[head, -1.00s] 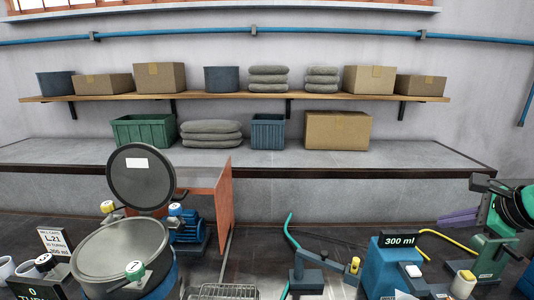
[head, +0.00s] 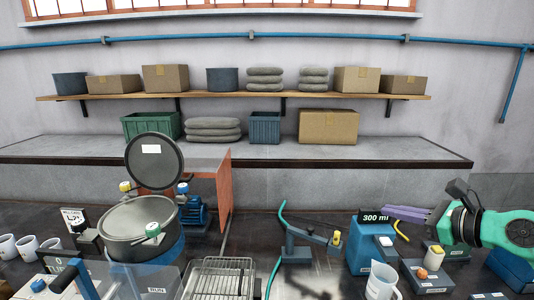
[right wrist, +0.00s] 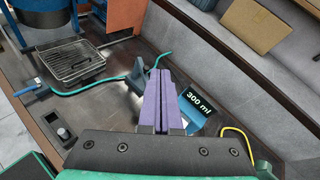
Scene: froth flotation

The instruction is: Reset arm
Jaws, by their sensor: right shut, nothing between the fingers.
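My right gripper (head: 394,209) shows at the right of the head view. Its purple fingers are pressed together with nothing between them, and they point left behind the blue block labelled 300 ml (head: 368,243). In the right wrist view the shut fingers (right wrist: 160,74) point away over the bench, with the 300 ml label (right wrist: 199,98) just right of them. My green and black right arm comes in from the right edge above the bench. My left gripper is not in view.
A round lidded vessel (head: 139,230) stands at left, with white mugs (head: 27,247) beside it. Boxes and sacks fill the shelf (head: 225,97) behind.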

